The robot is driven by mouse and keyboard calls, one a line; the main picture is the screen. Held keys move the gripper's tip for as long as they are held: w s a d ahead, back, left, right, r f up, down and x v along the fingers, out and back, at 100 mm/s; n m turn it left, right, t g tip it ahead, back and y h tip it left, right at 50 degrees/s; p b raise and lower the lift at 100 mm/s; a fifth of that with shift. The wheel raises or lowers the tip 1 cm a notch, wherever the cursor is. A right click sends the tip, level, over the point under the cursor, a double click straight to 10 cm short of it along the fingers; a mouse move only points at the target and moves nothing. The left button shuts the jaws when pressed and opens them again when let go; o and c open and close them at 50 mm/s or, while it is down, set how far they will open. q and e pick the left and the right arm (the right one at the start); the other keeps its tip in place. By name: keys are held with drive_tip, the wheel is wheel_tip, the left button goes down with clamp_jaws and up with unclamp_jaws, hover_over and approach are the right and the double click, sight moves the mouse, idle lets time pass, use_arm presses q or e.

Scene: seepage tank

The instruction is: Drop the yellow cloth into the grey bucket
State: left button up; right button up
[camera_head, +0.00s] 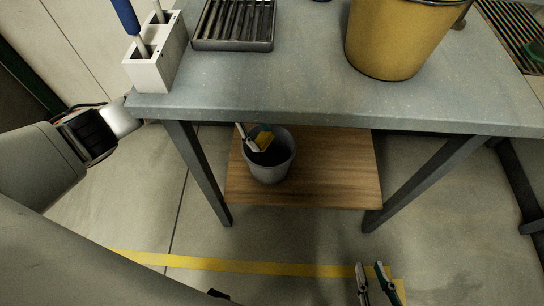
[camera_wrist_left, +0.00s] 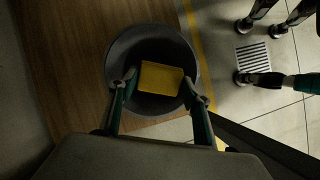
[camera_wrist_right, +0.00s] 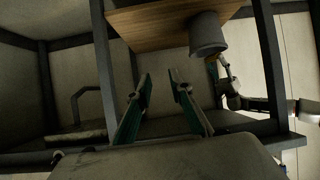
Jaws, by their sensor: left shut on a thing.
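The grey bucket (camera_head: 270,166) stands upright on the wooden lower shelf under the table. Its dark open mouth also shows in the left wrist view (camera_wrist_left: 150,38). The yellow cloth (camera_wrist_left: 160,78) is a flat block between the fingers of my left gripper, over the bucket's mouth. In the head view the cloth (camera_head: 264,139) shows at the bucket's opening, with my left gripper (camera_head: 254,143) there, shut on it. Whether the cloth touches the inside of the bucket is unclear. My right gripper (camera_head: 371,267) is open and empty, low in front of the table; it also shows in the right wrist view (camera_wrist_right: 160,78).
The grey tabletop (camera_head: 290,95) and its legs surround the shelf (camera_head: 335,170). On top are a yellow bucket (camera_head: 395,40), a black slatted tray (camera_head: 234,24) and a white holder (camera_head: 155,65). A yellow floor line (camera_head: 220,264) crosses clear floor in front.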

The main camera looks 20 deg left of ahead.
use_arm(q)
drive_tip(key=shift+f, duration=0.8)
use_arm(e)
drive_tip(key=shift+w+a+r, duration=0.4)
drive_tip(key=shift+w+r, duration=0.05)
drive_tip(key=shift+r, duration=0.1)
use_arm(q)
drive_tip(key=o, duration=1)
drive_tip(key=shift+a, duration=0.1)
drive_tip(key=v, duration=0.7)
drive_tip(key=shift+r, duration=0.15)
use_arm(e)
drive_tip(key=shift+s+d+f, duration=0.15)
drive_tip(key=shift+s+f, duration=0.1)
